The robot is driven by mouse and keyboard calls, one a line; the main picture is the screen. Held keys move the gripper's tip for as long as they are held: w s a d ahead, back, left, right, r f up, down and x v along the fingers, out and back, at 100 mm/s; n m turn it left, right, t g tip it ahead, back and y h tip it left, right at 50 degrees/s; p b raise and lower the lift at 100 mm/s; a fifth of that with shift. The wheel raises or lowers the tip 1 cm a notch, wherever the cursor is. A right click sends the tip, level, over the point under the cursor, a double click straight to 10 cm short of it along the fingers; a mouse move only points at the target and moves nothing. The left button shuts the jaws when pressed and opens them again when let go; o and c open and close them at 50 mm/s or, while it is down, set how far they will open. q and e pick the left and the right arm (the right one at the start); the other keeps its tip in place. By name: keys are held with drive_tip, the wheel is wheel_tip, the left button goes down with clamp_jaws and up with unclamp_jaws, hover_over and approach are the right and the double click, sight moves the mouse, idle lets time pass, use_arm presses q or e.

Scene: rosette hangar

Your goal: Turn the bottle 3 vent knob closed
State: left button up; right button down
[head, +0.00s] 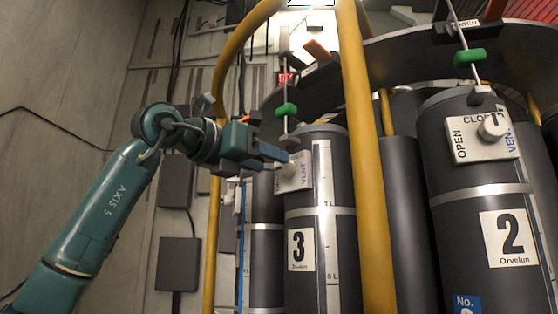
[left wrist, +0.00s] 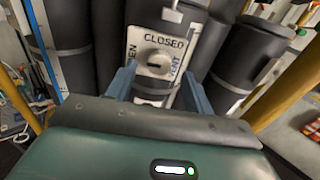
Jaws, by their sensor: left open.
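Bottle 3 (head: 302,215) is a dark grey cylinder with a white label "3" in the middle of the head view. Its white vent plate (head: 303,172) is near its top, partly hidden by my gripper. My left gripper (head: 284,160) is in front of the plate, its blue fingers pointing at it. In the left wrist view, the round vent knob (left wrist: 158,64) sits on the plate under the word "CLOSED". My left gripper's fingers (left wrist: 157,82) are open, one on each side of the knob, with no visible contact. My right gripper is not in view.
Bottle 2 (head: 465,190) stands at right with its own vent plate (head: 475,141). A yellow pole (head: 363,170) rises between the two bottles, and another yellow pipe (head: 214,210) is left of bottle 3. Green fittings (head: 286,109) hang above the bottles. Open space lies left of my arm.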

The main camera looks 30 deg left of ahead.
sight(281, 165)
use_arm(q)
drive_tip(key=shift+p+x, duration=0.3)
drive_tip(key=shift+x, duration=1.7)
drive_tip(key=shift+c, duration=0.3)
drive_tip(key=c, duration=0.9)
